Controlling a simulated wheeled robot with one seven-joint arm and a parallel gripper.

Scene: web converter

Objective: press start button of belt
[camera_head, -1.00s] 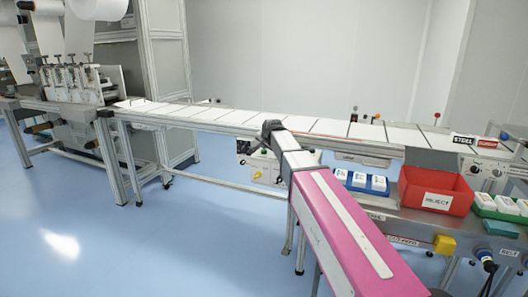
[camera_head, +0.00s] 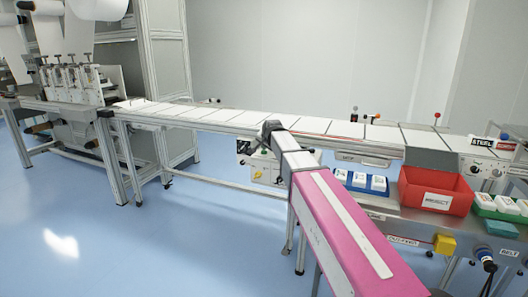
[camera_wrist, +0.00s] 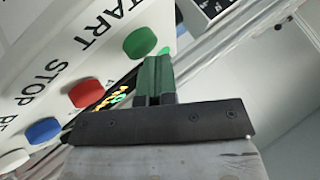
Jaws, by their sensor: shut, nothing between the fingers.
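The wrist view shows a white button panel (camera_wrist: 58,22) close by, with black printed words including START and STOP. The green button (camera_wrist: 139,42) is nearest the word START, and the red button (camera_wrist: 87,94) is by STOP. My gripper (camera_wrist: 158,60) is shut and empty, with its green fingers just right of the green button in the picture. I cannot tell whether the fingers touch the button. A small bright green piece shows at the fingertips. In the head view the belt (camera_head: 255,120) carries pale sheets across the picture. My arm hides part of it, and my gripper cannot be made out there.
A blue button (camera_wrist: 43,130) is on the same panel. The floor (camera_head: 110,235) at the left is clear.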

